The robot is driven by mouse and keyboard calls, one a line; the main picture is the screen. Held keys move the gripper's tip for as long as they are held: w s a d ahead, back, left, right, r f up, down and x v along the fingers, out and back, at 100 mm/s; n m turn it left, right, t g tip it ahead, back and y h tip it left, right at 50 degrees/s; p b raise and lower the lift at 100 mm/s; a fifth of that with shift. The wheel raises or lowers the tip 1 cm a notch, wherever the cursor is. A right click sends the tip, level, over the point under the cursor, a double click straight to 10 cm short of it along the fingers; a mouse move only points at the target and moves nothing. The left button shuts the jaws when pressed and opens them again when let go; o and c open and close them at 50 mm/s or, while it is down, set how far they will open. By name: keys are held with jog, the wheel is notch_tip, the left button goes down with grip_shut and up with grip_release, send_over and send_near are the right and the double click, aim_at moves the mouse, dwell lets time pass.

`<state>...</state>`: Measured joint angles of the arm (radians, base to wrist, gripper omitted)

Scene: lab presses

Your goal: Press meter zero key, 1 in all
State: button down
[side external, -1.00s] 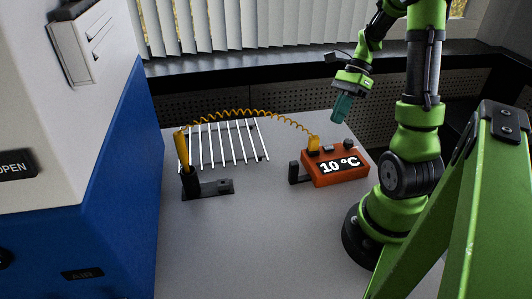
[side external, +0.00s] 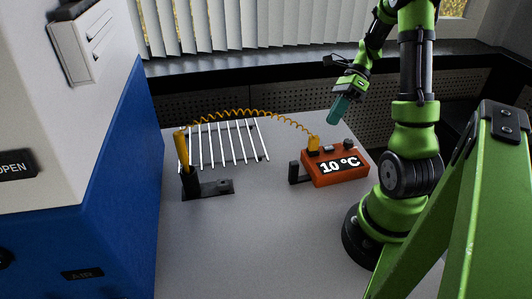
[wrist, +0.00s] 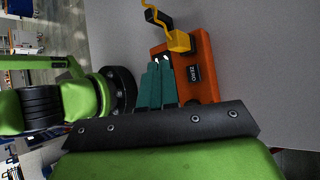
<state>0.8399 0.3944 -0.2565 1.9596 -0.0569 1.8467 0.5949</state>
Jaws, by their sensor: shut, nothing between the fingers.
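The orange meter (side external: 340,168) lies on the table with "10 °C" on its front face. Small dark keys (side external: 348,144) sit on its top; their labels are unreadable in the side view. In the wrist view the meter (wrist: 206,50) shows a dark key marked "ZERO" (wrist: 193,73). My gripper (side external: 332,121) has teal fingers, shut and empty, held in the air above and behind the meter, apart from it. In the wrist view the fingertips (wrist: 160,64) lie just left of the ZERO key and overlap the meter's edge, hiding part of its top.
A yellow plug (side external: 313,143) on the meter carries a coiled cord (side external: 245,112) to a yellow probe (side external: 182,152) in a black holder. A white wire rack (side external: 224,144) lies behind. A blue-and-white machine (side external: 95,190) stands at left. The front table is clear.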

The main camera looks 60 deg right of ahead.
aim_at(330, 145)
jog(key=shift+f, duration=3)
jog(key=shift+f, duration=0.1)
jog(key=shift+f, duration=0.3)
jog(key=shift+f, duration=0.4)
dwell(0.5)
jog(key=shift+r, duration=0.85)
jog(key=shift+r, duration=2.5)
